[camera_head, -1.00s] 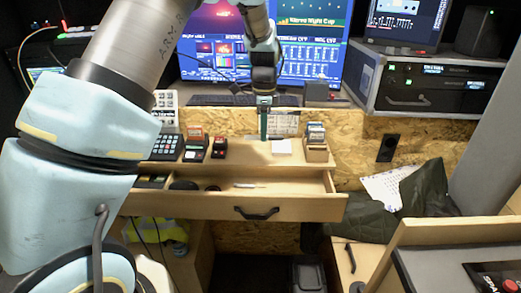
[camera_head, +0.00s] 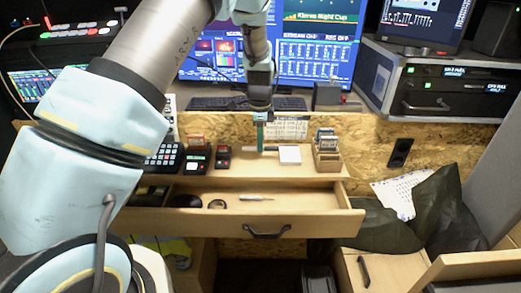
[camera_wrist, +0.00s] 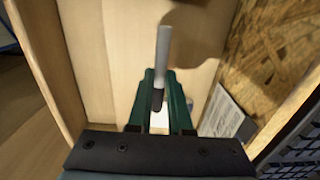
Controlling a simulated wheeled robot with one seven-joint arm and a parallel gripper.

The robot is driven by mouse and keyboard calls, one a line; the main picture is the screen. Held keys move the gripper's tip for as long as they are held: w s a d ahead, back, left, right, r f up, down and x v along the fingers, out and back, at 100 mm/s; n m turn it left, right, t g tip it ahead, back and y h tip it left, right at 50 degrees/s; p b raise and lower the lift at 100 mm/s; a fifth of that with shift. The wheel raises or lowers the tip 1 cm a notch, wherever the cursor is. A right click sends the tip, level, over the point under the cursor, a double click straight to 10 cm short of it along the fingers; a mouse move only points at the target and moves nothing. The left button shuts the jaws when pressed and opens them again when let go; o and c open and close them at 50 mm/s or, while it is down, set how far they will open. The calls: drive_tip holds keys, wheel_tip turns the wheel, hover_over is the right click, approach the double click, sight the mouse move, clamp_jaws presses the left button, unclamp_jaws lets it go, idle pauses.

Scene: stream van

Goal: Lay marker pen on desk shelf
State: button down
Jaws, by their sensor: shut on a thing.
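My gripper (camera_head: 261,137) is over the back part of the desk shelf (camera_head: 250,169), left of a white note pad. In the wrist view its green fingertips (camera_wrist: 160,88) are shut on the marker pen (camera_wrist: 164,48), a pale grey stick with a dark end between the fingers.
The white note pad (camera_head: 289,154) and a wooden card holder (camera_head: 327,158) stand right of the gripper. Small devices (camera_head: 196,157) and a keypad (camera_head: 164,158) stand left. The open drawer (camera_head: 200,226) below holds a screwdriver-like tool (camera_head: 256,197). Bare shelf lies in front of the gripper.

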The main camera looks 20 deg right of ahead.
drive_tip(key=shift+f+p, duration=0.45)
drive_tip(key=shift+f, duration=1.4)
drive_tip(key=shift+f, duration=0.1)
drive_tip(key=c, duration=0.8)
unclamp_jaws()
drive_tip(key=shift+c, duration=0.2)
wheel_tip(320, 180, up, 12)
drive_tip(key=b, duration=0.3)
drive_tip(key=shift+b, duration=0.4)
